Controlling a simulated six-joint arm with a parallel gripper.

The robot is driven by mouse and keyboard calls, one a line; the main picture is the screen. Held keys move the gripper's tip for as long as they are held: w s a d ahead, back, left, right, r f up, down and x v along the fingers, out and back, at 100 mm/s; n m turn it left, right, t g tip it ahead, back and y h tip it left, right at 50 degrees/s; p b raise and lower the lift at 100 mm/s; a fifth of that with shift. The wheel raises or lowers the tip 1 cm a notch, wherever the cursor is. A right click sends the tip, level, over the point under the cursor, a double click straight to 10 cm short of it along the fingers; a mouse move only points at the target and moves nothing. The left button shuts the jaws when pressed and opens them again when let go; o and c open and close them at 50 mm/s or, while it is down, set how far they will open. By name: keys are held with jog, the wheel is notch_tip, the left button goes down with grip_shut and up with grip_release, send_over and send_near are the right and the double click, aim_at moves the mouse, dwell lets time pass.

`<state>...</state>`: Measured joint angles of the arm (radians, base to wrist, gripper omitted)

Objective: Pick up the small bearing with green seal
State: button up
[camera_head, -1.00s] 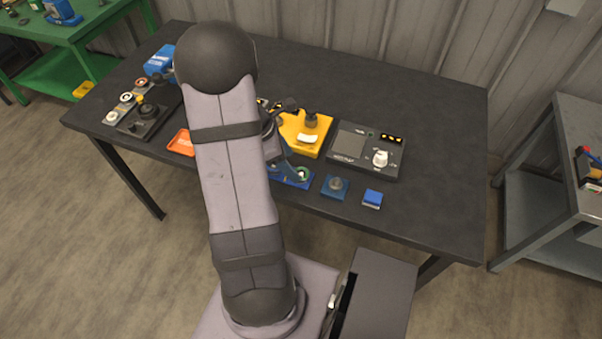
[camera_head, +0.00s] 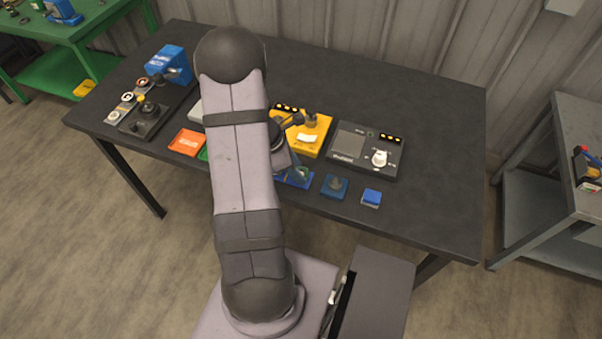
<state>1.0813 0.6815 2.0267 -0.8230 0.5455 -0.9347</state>
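A small round piece (camera_head: 303,174) with a greenish tint sits at the right end of a blue tray (camera_head: 302,185) near the table's front edge. It is too small to make out as a bearing with a green seal. My arm covers much of the tray's left side. My gripper (camera_head: 295,170) is partly hidden behind my arm and appears just above or beside this piece. I cannot see whether its fingers are open, or whether they touch anything. Several small rings, one of them (camera_head: 127,97) pale, lie on a dark board at the left.
A yellow fixture (camera_head: 309,143) and a grey device with a white knob (camera_head: 349,146) stand behind the tray. An orange tray (camera_head: 186,142) and a blue machine (camera_head: 167,62) are at left. The table's back right is bare.

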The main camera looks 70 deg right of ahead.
jog(key=shift+c, duration=0.5)
jog(key=shift+r, duration=0.1)
jog(key=shift+r, duration=0.6)
notch_tip(320, 180, up, 8)
jog(key=b, duration=0.1)
jog(key=w+d+f+p, duration=0.3)
jog(key=w+d+p, duration=0.3)
jog(key=w, duration=0.1)
jog(key=w+d+r+n+t+h, duration=0.1)
jog(key=w+d+r+n, duration=0.5)
jog(key=d, duration=0.3)
jog(key=shift+w+d+r+t+h, duration=0.2)
jog(key=shift+w+d+t+h, duration=0.1)
jog(key=shift+w+h, duration=0.15)
